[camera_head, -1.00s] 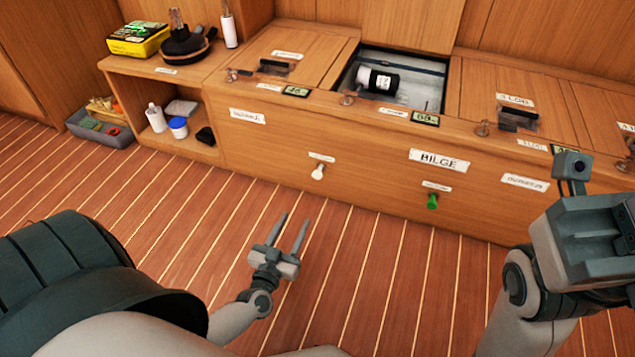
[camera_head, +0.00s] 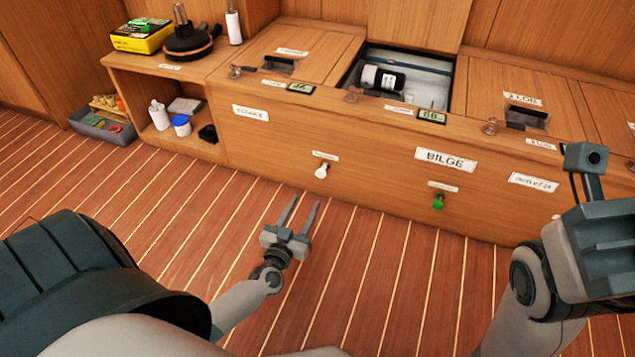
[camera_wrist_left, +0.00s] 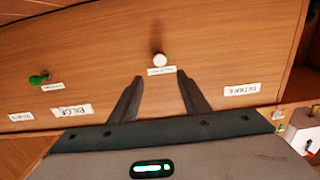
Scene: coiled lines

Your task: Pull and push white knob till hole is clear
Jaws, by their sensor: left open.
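The white knob (camera_head: 321,171) sticks out of the wooden front panel below a small label, left of the BILGE label. It also shows in the left wrist view (camera_wrist_left: 160,59), beyond the fingertips and roughly centred between them. My left gripper (camera_head: 300,205) is open and empty, in front of the panel and apart from the knob, slightly to its left in the head view. An open hatch (camera_head: 448,93) in the bench top holds a dark cylinder with a white end (camera_head: 382,78). No hole that I can identify shows clearly. My right arm shows at the right edge; its fingers are not visible.
A green knob (camera_head: 438,202) sits on the same panel to the right. A low shelf (camera_head: 150,92) at the left holds a white bottle (camera_head: 159,115) and a blue-lidded jar (camera_head: 181,125). A grey bin (camera_head: 101,128) stands on the floor. The floor before the panel is clear.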

